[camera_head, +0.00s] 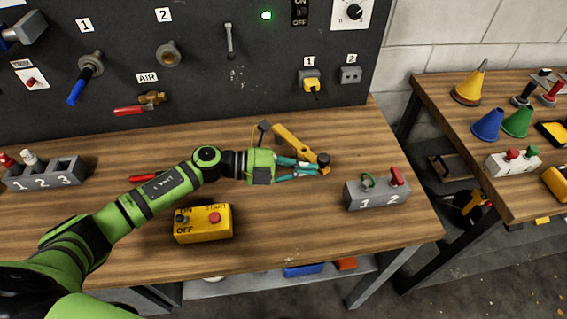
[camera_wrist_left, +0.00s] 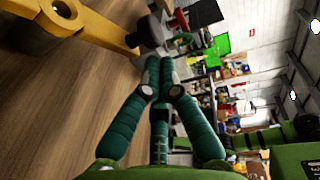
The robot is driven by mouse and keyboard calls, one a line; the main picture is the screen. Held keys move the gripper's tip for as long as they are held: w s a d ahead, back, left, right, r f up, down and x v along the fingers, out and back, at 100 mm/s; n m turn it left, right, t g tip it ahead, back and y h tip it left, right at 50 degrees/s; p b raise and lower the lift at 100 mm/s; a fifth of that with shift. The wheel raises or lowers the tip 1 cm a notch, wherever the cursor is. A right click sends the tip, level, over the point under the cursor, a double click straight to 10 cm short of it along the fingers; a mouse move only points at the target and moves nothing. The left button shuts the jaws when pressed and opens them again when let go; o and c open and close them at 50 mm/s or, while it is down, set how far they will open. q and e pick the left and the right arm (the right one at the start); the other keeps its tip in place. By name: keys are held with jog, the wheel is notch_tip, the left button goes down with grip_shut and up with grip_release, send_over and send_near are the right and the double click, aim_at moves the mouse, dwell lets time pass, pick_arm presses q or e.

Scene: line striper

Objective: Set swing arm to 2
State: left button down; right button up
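The yellow swing arm (camera_head: 295,142) lies just above the wooden bench, slanting toward the front right, with a dark knob (camera_head: 323,158) at its near end. My left gripper (camera_head: 319,168) is beside the knob, its teal fingers converging at the tips. In the left wrist view the fingertips (camera_wrist_left: 163,73) look closed together with nothing between them. There the swing arm (camera_wrist_left: 100,28) runs across the upper left, and its black knob (camera_wrist_left: 147,33) is just past the fingertips; contact cannot be told. No position number shows by the swing arm. My right gripper is not in view.
A yellow ON/OFF START box (camera_head: 203,223) stands in front of my left arm. A grey block (camera_head: 377,193) marked 1 and 2 stands to the right. A dark panel (camera_head: 200,65) rises behind. A red-handled tool (camera_head: 145,177) lies partly behind my arm.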

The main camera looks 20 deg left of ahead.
pick_arm(q)
jog(key=v, duration=0.9)
jog(key=shift+s+a, duration=0.15)
jog(key=shift+a, duration=0.05)
jog(key=shift+s+a, duration=0.1)
jog(key=shift+a, duration=0.2)
jog(key=shift+r, duration=0.1)
